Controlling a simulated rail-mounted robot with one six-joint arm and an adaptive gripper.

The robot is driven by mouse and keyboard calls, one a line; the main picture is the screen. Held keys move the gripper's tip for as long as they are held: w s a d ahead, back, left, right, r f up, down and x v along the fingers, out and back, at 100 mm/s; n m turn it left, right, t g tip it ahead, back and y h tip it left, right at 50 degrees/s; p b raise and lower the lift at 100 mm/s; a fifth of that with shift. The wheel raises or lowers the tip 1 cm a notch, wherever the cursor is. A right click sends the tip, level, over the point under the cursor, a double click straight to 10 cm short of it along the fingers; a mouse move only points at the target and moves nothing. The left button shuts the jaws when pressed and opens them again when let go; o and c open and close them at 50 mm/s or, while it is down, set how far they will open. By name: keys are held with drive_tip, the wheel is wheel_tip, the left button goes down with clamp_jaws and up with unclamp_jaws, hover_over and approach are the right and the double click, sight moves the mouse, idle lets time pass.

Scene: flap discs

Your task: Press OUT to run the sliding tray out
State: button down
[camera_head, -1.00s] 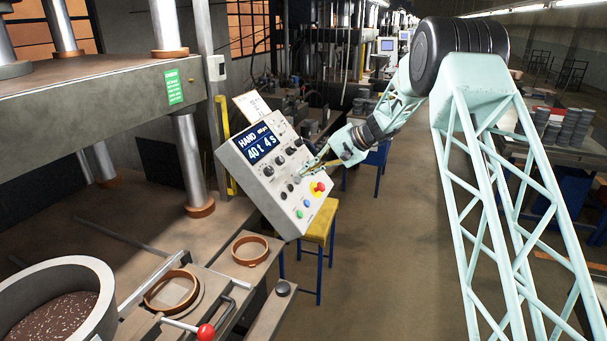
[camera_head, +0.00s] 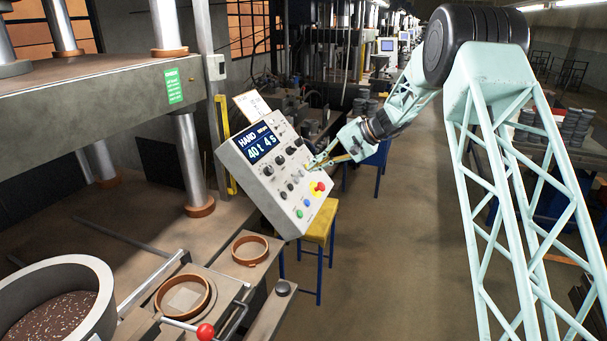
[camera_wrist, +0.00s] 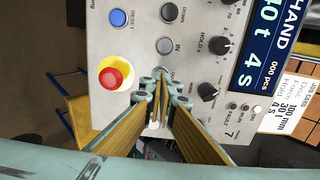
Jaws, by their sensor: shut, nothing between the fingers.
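The grey control panel (camera_head: 272,178) stands tilted at the centre, its display (camera_head: 258,142) reading HAND and 40 t 4 s. My gripper (camera_head: 313,166) is at its right edge. In the wrist view my gripper (camera_wrist: 160,84) is shut and empty, its tips over the panel just below the IN button (camera_wrist: 165,46). The tips cover the spot below IN, so the OUT button and any contact are hidden. The DOWN button (camera_wrist: 169,13) is above IN. What looks like the sliding tray (camera_head: 218,289), with a brown ring (camera_head: 183,296), is at the lower left.
A red emergency button (camera_wrist: 111,78) on a yellow base and a blue RESET button (camera_wrist: 117,17) lie left of my fingers. Knobs (camera_wrist: 220,45) are to the right. A yellow-topped stool (camera_head: 322,222) stands below the panel. A round tub (camera_head: 95,318) is at lower left.

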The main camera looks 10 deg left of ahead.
drive_tip(key=v, duration=0.4)
drive_tip(key=shift+s+d+r, duration=0.1)
drive_tip(key=shift+r, duration=0.05)
idle(0.4)
idle(0.5)
drive_tip(key=s+d+r+n+h+b, duration=0.15)
drive_tip(key=s+d+r, duration=0.3)
drive_tip(key=s, duration=0.75)
drive_tip(key=s+d+r+h+b, duration=0.25)
drive_tip(key=s+d+r, duration=0.2)
drive_tip(key=s, duration=0.75)
drive_tip(key=s+d+r+h+b, duration=0.1)
drive_tip(key=s+d+r+b, duration=0.3)
drive_tip(key=s, duration=0.8)
drive_tip(key=s+d+f+h+b, duration=0.1)
drive_tip(key=s+d, duration=0.3)
drive_tip(key=s, duration=0.8)
drive_tip(key=s+d+f+n+t+h+b, duration=0.1)
drive_tip(key=s+d+f, duration=0.3)
drive_tip(key=s, duration=0.8)
drive_tip(key=s+d+f+h+b, duration=0.1)
drive_tip(key=s+d, duration=0.5)
drive_tip(key=s, duration=0.7)
wheel_tip(320, 180, down, 2)
drive_tip(key=shift+t+h+b, duration=0.3)
drive_tip(key=shift+h+b, duration=0.1)
drive_tip(key=shift+h, duration=0.5)
